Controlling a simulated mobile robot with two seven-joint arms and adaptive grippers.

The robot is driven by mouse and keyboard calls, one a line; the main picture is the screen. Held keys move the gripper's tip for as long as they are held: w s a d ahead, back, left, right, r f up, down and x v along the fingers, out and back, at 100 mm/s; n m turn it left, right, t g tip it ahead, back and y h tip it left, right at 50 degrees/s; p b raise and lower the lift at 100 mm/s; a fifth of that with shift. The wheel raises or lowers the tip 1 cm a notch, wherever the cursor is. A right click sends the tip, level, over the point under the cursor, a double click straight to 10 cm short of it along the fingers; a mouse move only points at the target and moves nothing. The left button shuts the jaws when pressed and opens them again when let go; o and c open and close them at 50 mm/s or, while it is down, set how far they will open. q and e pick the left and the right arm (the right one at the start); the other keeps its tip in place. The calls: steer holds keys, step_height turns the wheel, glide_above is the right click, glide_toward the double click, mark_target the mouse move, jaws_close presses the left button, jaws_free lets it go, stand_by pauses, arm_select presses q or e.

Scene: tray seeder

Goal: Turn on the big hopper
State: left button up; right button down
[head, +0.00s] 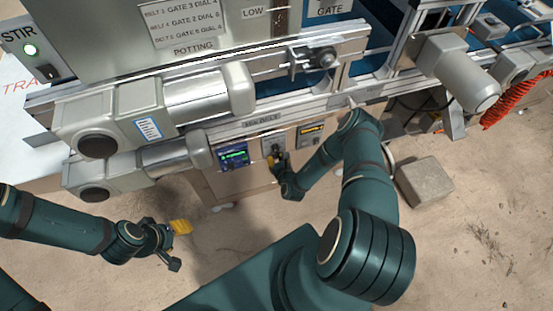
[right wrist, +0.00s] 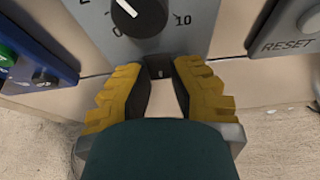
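The big hopper (head: 210,38) is the large beige box at the top of the head view, with a card of dial settings and the word POTTING on it. My right gripper (head: 275,160) is at a grey control box (head: 273,146) on the front panel. In the right wrist view its yellow fingers (right wrist: 160,80) are apart, on either side of a small dark piece (right wrist: 159,66) below a black dial (right wrist: 139,14) marked 0 to 10. I cannot tell whether they touch it. My left gripper (head: 178,246) is open and empty over the floor.
A STIR switch box (head: 38,57) with a lit green lamp is at the upper left. Motors (head: 150,110) jut out above. A concrete block (head: 425,182) lies on the floor at right.

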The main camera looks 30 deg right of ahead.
mark_target(275, 141)
steer(key=shift+f+t+h, duration=0.25)
steer(key=shift+t+h, duration=0.05)
steer(key=shift+t, duration=0.4)
steer(key=shift+w+d+t, duration=0.1)
steer(key=shift+w+t, duration=0.05)
steer(key=shift+t, duration=0.75)
steer(key=c, duration=0.8)
jaws_free()
step_height(275, 141, up, 10)
